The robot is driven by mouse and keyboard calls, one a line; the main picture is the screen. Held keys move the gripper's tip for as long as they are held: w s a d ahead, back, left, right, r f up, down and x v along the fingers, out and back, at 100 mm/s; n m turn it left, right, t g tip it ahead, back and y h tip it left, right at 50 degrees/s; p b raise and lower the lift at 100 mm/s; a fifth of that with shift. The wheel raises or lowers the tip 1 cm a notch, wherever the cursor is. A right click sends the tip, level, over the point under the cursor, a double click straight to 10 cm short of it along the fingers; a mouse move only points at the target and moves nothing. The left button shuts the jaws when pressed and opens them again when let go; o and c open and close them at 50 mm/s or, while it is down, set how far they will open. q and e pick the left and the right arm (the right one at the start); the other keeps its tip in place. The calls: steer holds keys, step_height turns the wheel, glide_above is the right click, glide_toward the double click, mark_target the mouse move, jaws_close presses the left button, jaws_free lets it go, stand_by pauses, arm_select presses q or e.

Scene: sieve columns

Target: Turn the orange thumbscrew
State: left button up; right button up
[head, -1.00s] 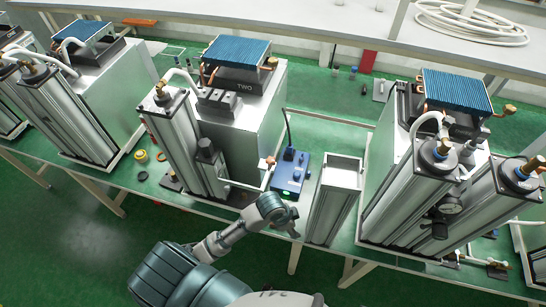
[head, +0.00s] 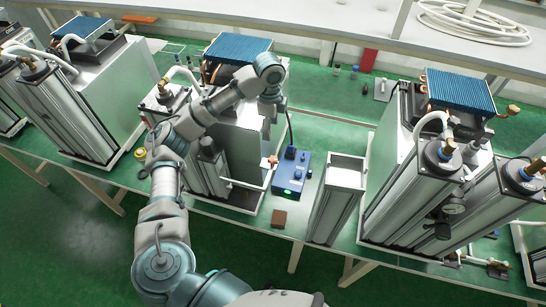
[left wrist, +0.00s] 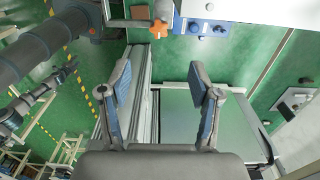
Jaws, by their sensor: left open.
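The orange thumbscrew (head: 272,160) sits at the end of a pale pipe, at the front right of the machine marked TWO, beside a blue box (head: 291,173). In the left wrist view the thumbscrew (left wrist: 158,29) shows its lobed knob at the top centre, beyond my fingertips. My left gripper (left wrist: 160,80) is open, with nothing between its two fingers. In the head view the left gripper (head: 267,118) hangs from the raised arm, above and apart from the thumbscrew in the picture. My right gripper does not show.
A metal column (head: 337,200) stands to the right of the blue box. A brown block (head: 279,218) lies near the bench's front edge. Another machine with a blue finned top (head: 457,91) stands on the right. Green bench is bare behind the blue box.

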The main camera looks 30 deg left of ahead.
arm_select(q)
glide_toward(270, 157)
steer(key=d+f, duration=0.1)
steer(key=f, duration=0.1)
steer(key=d+f, duration=0.1)
steer(key=f, duration=0.1)
steer(key=d+f, duration=0.1)
steer(key=f, duration=0.2)
steer(key=shift+s+p, duration=0.1)
steer(key=shift+p, duration=0.2)
steer(key=shift+a+f, duration=1.15)
steer(key=shift+a, duration=0.5)
steer(key=shift+c, duration=0.9)
steer(key=shift+d, duration=0.25)
steer(key=c, duration=0.4)
steer(key=shift+d, duration=0.3)
steer(key=c, duration=0.4)
steer(key=shift+d+r, duration=0.2)
steer(key=shift+d, duration=0.1)
steer(key=shift+c, duration=0.8)
steer(key=shift+d, duration=0.2)
steer(key=shift+a, duration=0.2)
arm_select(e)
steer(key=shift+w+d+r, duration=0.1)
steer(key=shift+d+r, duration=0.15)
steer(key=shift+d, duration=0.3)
